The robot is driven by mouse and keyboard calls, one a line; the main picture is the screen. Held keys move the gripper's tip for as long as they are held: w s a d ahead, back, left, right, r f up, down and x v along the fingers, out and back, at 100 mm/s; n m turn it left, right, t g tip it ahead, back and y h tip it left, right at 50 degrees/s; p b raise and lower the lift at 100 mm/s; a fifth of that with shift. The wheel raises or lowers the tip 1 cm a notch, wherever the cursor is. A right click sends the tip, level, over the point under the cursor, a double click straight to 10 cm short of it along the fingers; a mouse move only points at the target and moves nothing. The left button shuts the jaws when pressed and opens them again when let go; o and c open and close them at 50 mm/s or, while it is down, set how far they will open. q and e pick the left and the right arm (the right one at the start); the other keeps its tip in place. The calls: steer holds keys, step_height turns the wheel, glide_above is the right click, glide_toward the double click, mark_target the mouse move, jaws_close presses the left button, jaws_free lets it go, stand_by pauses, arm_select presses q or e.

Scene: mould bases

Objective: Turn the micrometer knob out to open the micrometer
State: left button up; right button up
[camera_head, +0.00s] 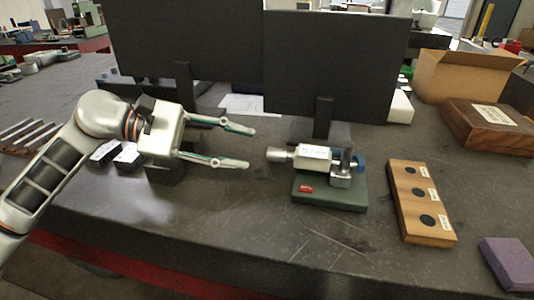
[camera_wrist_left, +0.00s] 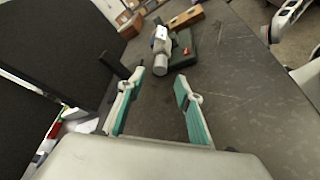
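The micrometer (camera_head: 314,158) is clamped in a stand on a dark green base (camera_head: 330,192), with its silver knob (camera_head: 279,154) pointing left toward my left gripper. My left gripper (camera_head: 252,148) is open and empty, its two fingers pointing right, a short way left of the knob. In the left wrist view the knob (camera_wrist_left: 160,66) lies ahead, beyond the gap between the open fingertips (camera_wrist_left: 160,80), and apart from them. My right gripper does not show in the head view. A pale arm part at the upper right of the left wrist view shows no clear fingers.
Two dark monitors (camera_head: 330,65) stand behind the micrometer. To its right are a wooden block with several dark round spots (camera_head: 421,203), a brown wooden box (camera_head: 490,127), a cardboard box (camera_head: 465,78) and a purple block (camera_head: 508,263). The table front is clear.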

mark_target(268, 153)
arm_select(q)
steer(key=x, duration=0.5)
steer(key=shift+d, duration=0.1)
steer(key=shift+d+f, duration=0.25)
steer(key=shift+d, duration=0.45)
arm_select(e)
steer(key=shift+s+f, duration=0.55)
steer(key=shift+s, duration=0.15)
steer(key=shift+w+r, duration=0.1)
arm_select(q)
steer(key=shift+c, duration=1.1)
jaws_close()
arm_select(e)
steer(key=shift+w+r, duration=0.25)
